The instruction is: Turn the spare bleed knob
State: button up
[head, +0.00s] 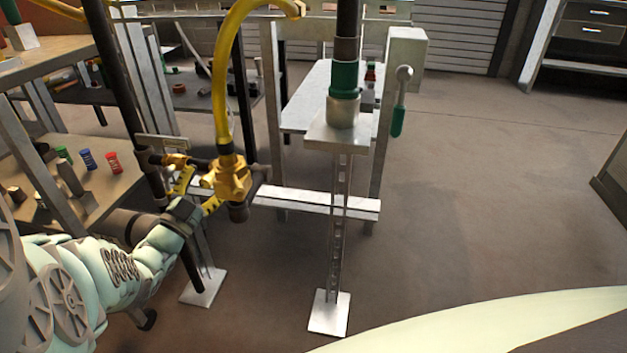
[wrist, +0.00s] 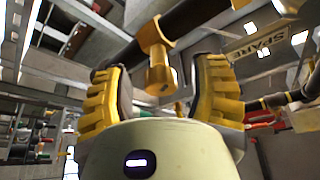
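A yellow fitting with a stubby knob-like end (wrist: 160,78) sits on a dark pipe (wrist: 195,20) in the wrist view. A yellow tag (wrist: 270,45) beside it, seen upside down, reads SPARE. My gripper (wrist: 160,70) is open, with one yellow padded finger on each side of the knob-like end and visible gaps between. In the head view my gripper (head: 197,191) is at the left of the centre, just left of and below a brass-yellow valve body (head: 230,178). Part of the pipe fitting near the fingers is hard to make out there.
A yellow hose (head: 222,75) arches above the valve body. A vertical dark pipe (head: 115,80) stands left of it. A metal stand (head: 338,230) with a green-collared pipe (head: 343,80) is to the right. Shelves (head: 85,180) with small items are at left. The floor at right is clear.

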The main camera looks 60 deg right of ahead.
jog(key=shift+a, duration=0.15)
jog(key=v, duration=1.1)
jog(key=shift+a, duration=0.35)
jog(key=shift+o, duration=0.2)
jog(key=shift+s+f, duration=0.1)
jog(key=shift+f, duration=0.05)
